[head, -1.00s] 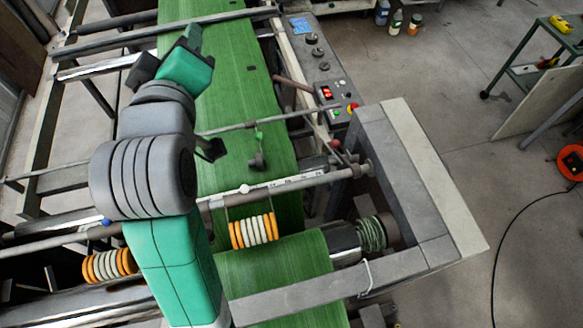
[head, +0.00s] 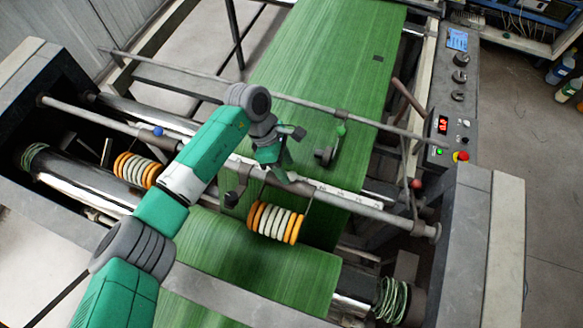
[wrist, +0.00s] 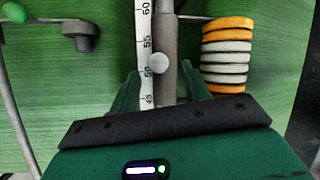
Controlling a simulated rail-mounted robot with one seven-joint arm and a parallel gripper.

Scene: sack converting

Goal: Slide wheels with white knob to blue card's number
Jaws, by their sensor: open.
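In the wrist view the white knob (wrist: 158,62) sits on a grey bar beside a white scale (wrist: 146,28), between the 50 and 55 marks. My gripper (wrist: 161,88) is open, its fingers on either side of the bar, just short of the knob. The orange and white wheels (wrist: 227,58) are to the right; they also show in the head view (head: 276,222), over the green sheet. In the head view my gripper (head: 284,172) is low at the bar and the knob is hard to make out. The blue card (head: 457,40) is on the control panel; its number is too small to read.
A second wheel set (head: 136,170) hangs at the left near a blue knob (head: 157,131). A green knob (head: 341,130) is on the rod behind the bar. A red knob (head: 417,184) is at the right. The control panel (head: 450,100) stands beyond.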

